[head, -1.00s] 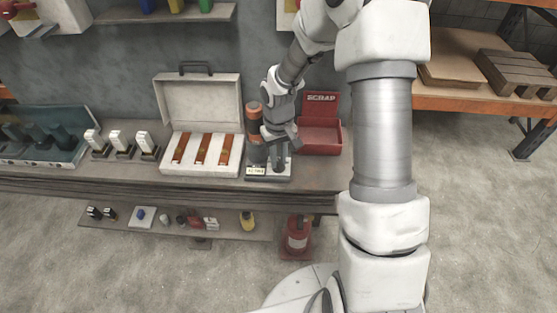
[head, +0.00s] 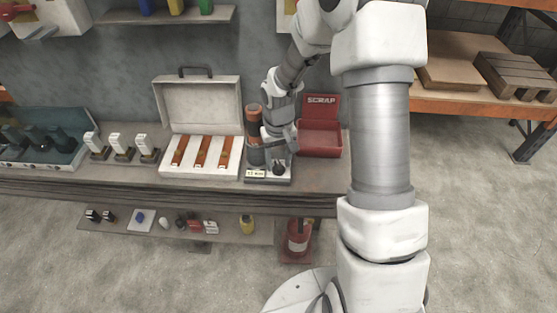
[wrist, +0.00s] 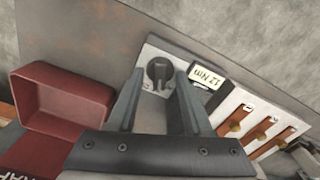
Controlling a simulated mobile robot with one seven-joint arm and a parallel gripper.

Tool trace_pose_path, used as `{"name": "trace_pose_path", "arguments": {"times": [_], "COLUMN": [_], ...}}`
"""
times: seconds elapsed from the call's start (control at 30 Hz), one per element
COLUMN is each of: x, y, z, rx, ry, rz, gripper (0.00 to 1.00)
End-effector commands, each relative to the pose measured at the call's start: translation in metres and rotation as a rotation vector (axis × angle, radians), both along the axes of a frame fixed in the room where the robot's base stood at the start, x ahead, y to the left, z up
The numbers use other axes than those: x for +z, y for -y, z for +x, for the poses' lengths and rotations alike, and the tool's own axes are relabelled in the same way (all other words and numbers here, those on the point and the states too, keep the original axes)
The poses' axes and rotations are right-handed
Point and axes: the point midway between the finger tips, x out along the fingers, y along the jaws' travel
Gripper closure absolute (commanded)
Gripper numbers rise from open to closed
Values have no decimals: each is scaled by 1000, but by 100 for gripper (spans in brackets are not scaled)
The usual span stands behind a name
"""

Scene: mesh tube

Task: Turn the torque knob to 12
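The torque knob (wrist: 158,70) is a dark round knob with a raised grip bar, set on a pale plate (wrist: 152,50). In the head view, the knob (head: 279,168) is on the small unit on the bench. A label reading "12 Nm" (wrist: 207,73) sits beside it in the wrist view; the label (head: 256,174) is too small to read in the head view. My gripper (wrist: 159,82) is open, its two grey fingers apart, with the knob visible in the gap beyond the tips. In the head view, my gripper (head: 281,148) is above and behind the knob, apparently clear of it.
A red scrap bin (head: 320,137) stands right of the unit. A dark cylinder with an orange top (head: 254,124) stands behind it. An open white case (head: 168,163) with three orange-brown strips lies to the left. The bench's front strip is clear.

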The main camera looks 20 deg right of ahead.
Motion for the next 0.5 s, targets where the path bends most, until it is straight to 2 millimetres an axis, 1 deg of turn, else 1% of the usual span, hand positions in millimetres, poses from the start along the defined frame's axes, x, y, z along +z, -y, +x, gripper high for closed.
{"name": "trace_pose_path", "arguments": {"times": [0.27, 0.37, 0.47, 0.5], "x": [2, 11, 28, 37], "y": [0, 0, 0, 0], "z": [0, 1, 1, 1], "rx": [0, -1, 0, 1], "ry": [1, 4, 6, 6], "rz": [0, 0, -1, -1], "gripper": [50, 50, 50, 50]}}
